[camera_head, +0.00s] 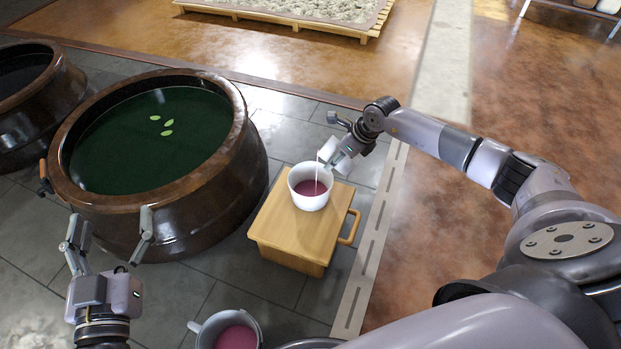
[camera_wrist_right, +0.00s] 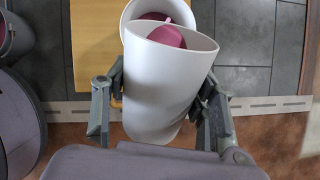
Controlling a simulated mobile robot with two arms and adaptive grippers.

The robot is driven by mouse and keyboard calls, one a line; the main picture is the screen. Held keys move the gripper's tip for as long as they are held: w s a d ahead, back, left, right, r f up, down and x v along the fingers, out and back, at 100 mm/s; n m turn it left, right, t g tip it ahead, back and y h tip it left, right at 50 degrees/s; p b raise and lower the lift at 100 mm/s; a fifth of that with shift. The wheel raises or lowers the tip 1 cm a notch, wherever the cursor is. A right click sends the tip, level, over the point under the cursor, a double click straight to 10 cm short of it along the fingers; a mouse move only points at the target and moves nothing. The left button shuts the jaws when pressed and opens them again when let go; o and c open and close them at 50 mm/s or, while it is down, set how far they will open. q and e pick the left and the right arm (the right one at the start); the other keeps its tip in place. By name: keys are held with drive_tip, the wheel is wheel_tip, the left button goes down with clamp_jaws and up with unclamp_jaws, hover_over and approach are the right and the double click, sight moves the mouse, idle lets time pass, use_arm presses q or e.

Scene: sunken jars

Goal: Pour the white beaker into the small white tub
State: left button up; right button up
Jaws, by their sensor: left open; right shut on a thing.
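The white beaker (camera_wrist_right: 165,85) is held between the fingers of my right gripper (camera_wrist_right: 160,100), tilted, with pink liquid at its mouth. In the head view the beaker (camera_head: 329,149) is partly hidden by my right gripper (camera_head: 340,152), just above and to the right of the small white tub. A thin pale stream runs down into the tub. The small white tub (camera_head: 308,201) stands upright on a wooden stool and holds pink liquid. It shows partly behind the beaker in the right wrist view (camera_wrist_right: 128,12). My left gripper (camera_head: 108,240) is open and empty, beside the large brown jar.
The wooden stool (camera_head: 277,234) has a side handle. A large brown jar (camera_head: 190,215) of dark green liquid with several leaves stands left of it, another jar (camera_head: 25,120) farther left. A white mug-like vessel (camera_head: 208,333) with pink liquid is at the bottom. Open floor lies right.

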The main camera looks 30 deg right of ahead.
use_arm(q)
drive_tip(key=shift+s+a+f+g+y+p, duration=0.1)
drive_tip(key=shift+a+f+g+y+p, duration=0.1)
drive_tip(key=shift+f+g, duration=0.4)
drive_tip(key=shift+s+a+f+g+y+p, duration=0.1)
drive_tip(key=shift+f+g+y, duration=0.1)
drive_tip(key=shift+f, duration=0.7)
use_arm(e)
drive_tip(key=shift+g+h, duration=0.3)
drive_tip(key=shift+g, duration=0.2)
idle(0.6)
use_arm(q)
drive_tip(key=shift+s+a+f+g, duration=0.1)
drive_tip(key=shift+f+g, duration=0.2)
drive_tip(key=shift+f, duration=0.15)
drive_tip(key=shift+s+a+f+g, duration=0.1)
drive_tip(key=shift+f+g, duration=0.2)
drive_tip(key=shift+f, duration=0.15)
use_arm(e)
drive_tip(key=shift+w+f+g+h, duration=0.1)
drive_tip(key=shift+g+h, duration=0.2)
drive_tip(key=shift+g, duration=0.2)
idle(0.4)
use_arm(q)
drive_tip(key=shift+r, duration=0.1)
use_arm(e)
drive_tip(key=shift+f, duration=0.1)
idle(0.3)
